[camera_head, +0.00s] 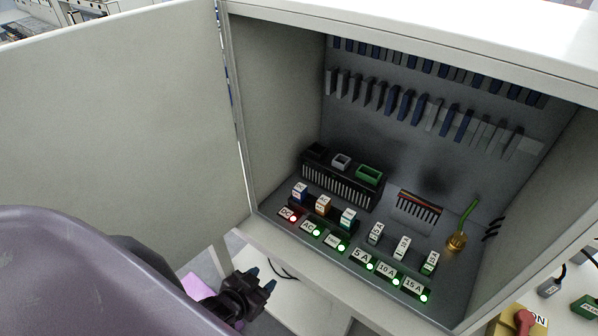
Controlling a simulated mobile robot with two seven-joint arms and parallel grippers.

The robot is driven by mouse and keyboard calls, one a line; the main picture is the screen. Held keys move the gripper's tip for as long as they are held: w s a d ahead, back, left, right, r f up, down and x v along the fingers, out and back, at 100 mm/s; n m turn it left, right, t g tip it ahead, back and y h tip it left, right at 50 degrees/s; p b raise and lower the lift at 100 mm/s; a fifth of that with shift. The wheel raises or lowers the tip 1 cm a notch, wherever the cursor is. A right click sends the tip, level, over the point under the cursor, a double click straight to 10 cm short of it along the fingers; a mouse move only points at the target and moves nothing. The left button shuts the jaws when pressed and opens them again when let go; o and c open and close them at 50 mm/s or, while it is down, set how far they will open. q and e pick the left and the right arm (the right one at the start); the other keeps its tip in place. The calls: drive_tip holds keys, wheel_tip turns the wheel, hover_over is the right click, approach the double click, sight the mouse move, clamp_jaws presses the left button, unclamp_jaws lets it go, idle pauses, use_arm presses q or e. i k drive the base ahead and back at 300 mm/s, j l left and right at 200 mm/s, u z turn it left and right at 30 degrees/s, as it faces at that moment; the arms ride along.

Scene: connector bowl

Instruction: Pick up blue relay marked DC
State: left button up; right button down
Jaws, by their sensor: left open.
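The blue relay (299,194), a small white block with a blue top, stands upright inside the open cabinet, at the left end of a row of three. The label DC (287,214) in front of it has a red light. An orange-topped relay (323,206) and a teal-topped relay (347,218) stand to its right. My left gripper (263,280) is open and empty, outside the cabinet, in front of and below its front edge, apart from the relay. My right gripper is not in view.
The cabinet door (120,110) is swung open at left. Labels 5 A (361,256), 10 A and 15 A stand with white blocks to the right. A black connector rack (340,184) is behind the relays. A brass piece with a green stem (457,240) stands at right.

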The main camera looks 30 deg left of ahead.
sight(300, 192)
drive_tip(key=u, duration=1)
